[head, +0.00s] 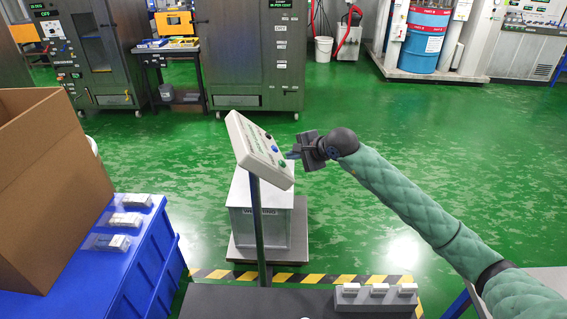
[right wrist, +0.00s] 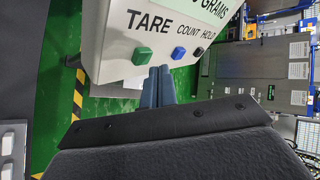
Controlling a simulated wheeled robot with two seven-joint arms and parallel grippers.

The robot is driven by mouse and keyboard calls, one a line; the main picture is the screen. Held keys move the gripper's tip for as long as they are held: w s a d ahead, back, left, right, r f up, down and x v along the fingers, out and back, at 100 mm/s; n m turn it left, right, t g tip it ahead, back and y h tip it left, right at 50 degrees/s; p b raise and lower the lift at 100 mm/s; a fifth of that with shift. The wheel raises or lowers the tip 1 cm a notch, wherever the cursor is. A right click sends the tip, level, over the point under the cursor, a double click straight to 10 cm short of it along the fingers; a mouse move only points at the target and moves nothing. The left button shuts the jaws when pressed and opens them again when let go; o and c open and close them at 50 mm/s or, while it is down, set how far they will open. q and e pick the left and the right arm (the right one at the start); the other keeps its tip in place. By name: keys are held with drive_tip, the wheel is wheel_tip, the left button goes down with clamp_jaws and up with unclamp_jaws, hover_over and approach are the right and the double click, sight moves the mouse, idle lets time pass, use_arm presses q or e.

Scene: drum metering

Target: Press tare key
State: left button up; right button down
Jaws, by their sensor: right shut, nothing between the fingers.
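The scale's indicator panel (head: 254,150) is a white tilted box on a post. Its face shows in the right wrist view (right wrist: 120,40), with the words TARE, COUNT and HOLD. The green tare key (right wrist: 142,55) sits under TARE; it also shows low on the panel in the head view (head: 283,163). The blue count key (right wrist: 178,53) and a black hold key (right wrist: 198,51) are beside it. My right gripper (head: 290,155) is shut and empty, its blue fingertips (right wrist: 158,72) close to the panel, between the tare and count keys in the wrist view. I cannot tell if they touch it.
A metal drum-like box (head: 243,222) stands on the scale platform behind the post. A blue table (head: 150,262) with a cardboard box (head: 45,190) and small packs is at left. A dark surface (head: 240,302) with white blocks is in front. Green floor lies open at right.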

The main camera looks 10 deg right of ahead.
idle(0.8)
drive_tip(key=shift+a+f+b, duration=0.25)
drive_tip(key=shift+f+b, duration=0.05)
drive_tip(key=shift+b, duration=0.3)
drive_tip(key=shift+a+f+b, duration=0.3)
drive_tip(key=shift+b, duration=0.2)
idle(0.7)
drive_tip(key=shift+d+r, duration=0.55)
drive_tip(key=shift+r, duration=0.1)
